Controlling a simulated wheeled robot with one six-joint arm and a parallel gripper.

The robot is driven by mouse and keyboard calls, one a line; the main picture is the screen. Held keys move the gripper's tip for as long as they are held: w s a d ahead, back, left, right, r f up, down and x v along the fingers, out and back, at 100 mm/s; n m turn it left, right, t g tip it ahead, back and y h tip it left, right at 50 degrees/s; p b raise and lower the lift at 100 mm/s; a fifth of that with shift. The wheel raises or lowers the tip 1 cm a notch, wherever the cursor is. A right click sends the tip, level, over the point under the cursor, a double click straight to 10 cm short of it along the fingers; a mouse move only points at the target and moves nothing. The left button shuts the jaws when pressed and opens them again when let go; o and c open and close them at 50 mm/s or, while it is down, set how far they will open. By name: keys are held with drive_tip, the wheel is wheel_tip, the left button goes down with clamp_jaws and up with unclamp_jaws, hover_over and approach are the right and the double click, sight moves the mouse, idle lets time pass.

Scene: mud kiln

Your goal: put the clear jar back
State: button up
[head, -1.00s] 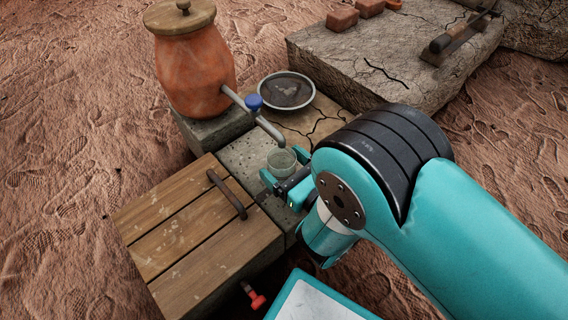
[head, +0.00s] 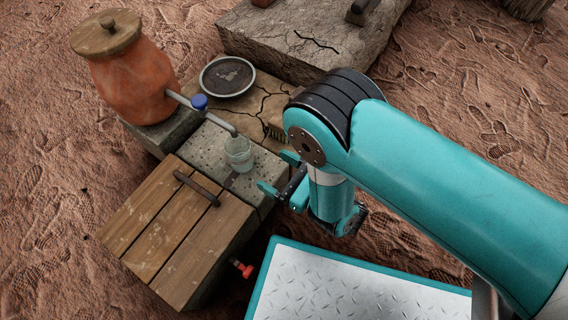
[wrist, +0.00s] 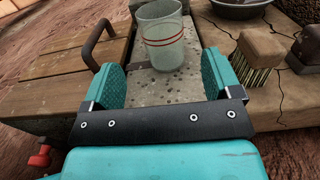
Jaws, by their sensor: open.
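The clear jar (head: 238,154) stands upright on the grey speckled stone block (head: 207,149), under the end of the spout of the clay pot. In the wrist view the jar (wrist: 160,38) shows thin red bands and stands ahead of the fingertips, roughly centred between them. My gripper (head: 279,172) is open and empty, to the right of the jar in the head view. In the wrist view its two teal fingers (wrist: 160,80) are spread apart and do not touch the jar.
A clay pot (head: 134,80) with a spout and blue tap (head: 199,102) stands behind. A wooden lidded box (head: 177,222) with a handle is front left. A dark round pan (head: 228,76) lies behind the jar. A brush (wrist: 258,55) stands close to the right finger.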

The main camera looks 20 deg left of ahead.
drive_tip(key=p+v, duration=0.2)
drive_tip(key=p, duration=0.2)
idle(0.3)
